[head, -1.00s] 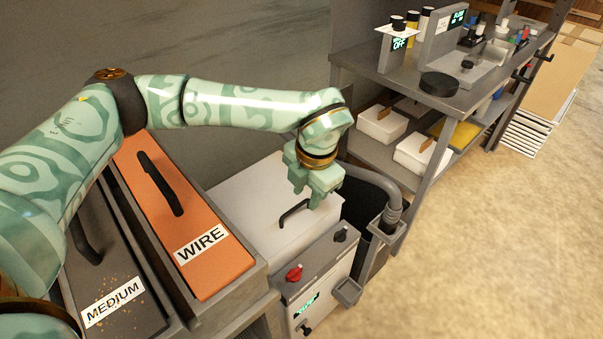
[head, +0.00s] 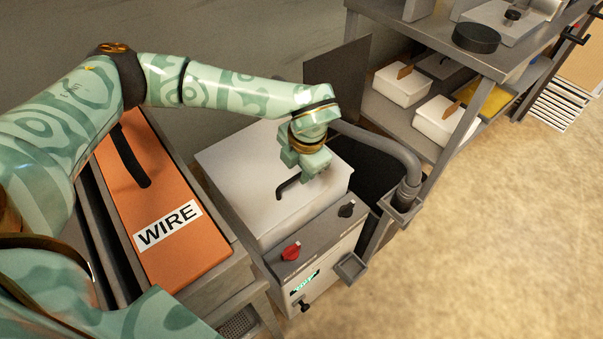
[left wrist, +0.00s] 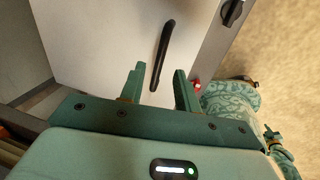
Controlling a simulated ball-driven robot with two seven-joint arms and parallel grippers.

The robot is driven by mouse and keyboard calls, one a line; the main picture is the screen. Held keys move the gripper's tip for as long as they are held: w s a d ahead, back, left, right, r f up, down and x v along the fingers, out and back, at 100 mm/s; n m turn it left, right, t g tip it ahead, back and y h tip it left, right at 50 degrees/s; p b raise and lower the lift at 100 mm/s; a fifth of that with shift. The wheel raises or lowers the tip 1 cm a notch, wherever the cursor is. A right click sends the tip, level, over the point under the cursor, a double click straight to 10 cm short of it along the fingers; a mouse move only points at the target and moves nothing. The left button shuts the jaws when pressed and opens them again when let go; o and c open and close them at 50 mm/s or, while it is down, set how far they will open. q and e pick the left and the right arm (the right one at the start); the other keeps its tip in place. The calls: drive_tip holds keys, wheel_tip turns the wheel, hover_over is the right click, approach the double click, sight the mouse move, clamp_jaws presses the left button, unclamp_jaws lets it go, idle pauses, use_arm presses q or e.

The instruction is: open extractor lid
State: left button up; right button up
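The extractor (head: 235,215) is a white box with a grey front panel. Its light lid (head: 235,165) is down and carries a black bar handle (head: 283,190). My left gripper (head: 312,170) is over the lid, right beside the handle. In the left wrist view my left gripper (left wrist: 159,70) is open, with its two fingers apart. The handle (left wrist: 164,50) shows there too, its near end between the fingers in the picture. I cannot tell whether the fingers are down around it; nothing is gripped.
An orange box lid marked WIRE (head: 165,215) lies to the left. The panel has a red knob (head: 291,250) and a black knob (head: 347,209). A grey hose (head: 385,150) curves behind on the right. A shelf with white bins (head: 440,118) stands at the back right.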

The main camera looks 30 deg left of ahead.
use_arm(q)
drive_tip(key=shift+w+a+f+b, duration=0.1)
drive_tip(key=shift+a+f+b, duration=0.05)
drive_tip(key=shift+f, duration=0.4)
drive_tip(key=shift+a+f+b, duration=0.1)
drive_tip(key=shift+f+b, duration=0.05)
drive_tip(key=shift+f, duration=0.35)
drive_tip(key=shift+r, duration=0.1)
clamp_jaws()
